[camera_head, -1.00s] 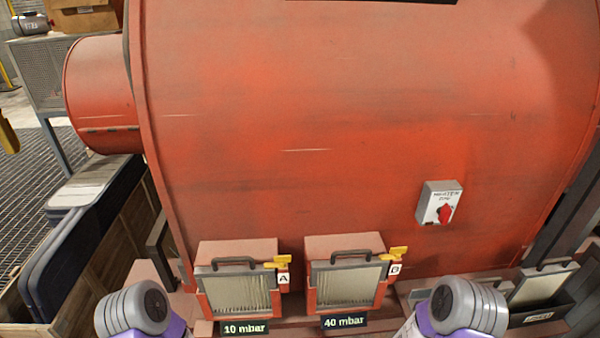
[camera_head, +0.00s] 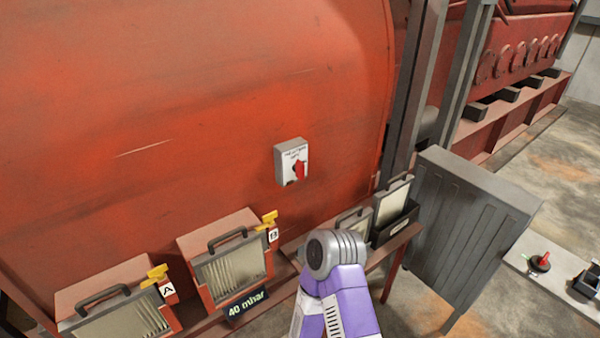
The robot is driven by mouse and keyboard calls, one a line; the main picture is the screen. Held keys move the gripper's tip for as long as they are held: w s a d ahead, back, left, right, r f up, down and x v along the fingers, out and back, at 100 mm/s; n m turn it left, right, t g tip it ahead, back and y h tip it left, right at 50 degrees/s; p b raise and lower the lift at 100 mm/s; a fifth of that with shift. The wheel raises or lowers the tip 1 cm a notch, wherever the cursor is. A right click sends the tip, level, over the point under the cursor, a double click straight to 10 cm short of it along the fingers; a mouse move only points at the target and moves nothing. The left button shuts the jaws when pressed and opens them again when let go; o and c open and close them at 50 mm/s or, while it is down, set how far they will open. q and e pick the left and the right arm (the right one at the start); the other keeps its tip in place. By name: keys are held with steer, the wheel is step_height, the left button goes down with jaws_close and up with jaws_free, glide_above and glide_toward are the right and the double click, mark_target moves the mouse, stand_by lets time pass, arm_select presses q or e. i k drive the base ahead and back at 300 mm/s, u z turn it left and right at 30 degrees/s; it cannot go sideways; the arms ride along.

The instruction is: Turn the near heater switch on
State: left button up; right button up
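A small grey switch box (camera_head: 291,162) with a red rotary knob (camera_head: 300,170) is mounted on the side of the large orange-red tank (camera_head: 200,90). Its label is too small to read. One purple and grey arm of mine shows at the bottom centre, below the switch box and apart from it. Neither gripper's fingers show in this view. Another red knob (camera_head: 540,262) on a dark base sits on a light surface at the far right.
Filter units A (camera_head: 118,310) and B (camera_head: 225,260) stand along the tank's foot, each with a yellow lever. A black holder with spare filters (camera_head: 393,212) and a grey ribbed cabinet (camera_head: 470,225) stand to the right. Concrete floor is open at far right.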

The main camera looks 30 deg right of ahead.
mark_target(298, 168)
steer(key=k, duration=0.45)
steer(key=z, duration=0.7)
steer(key=i, duration=0.3)
steer(key=z, duration=0.05)
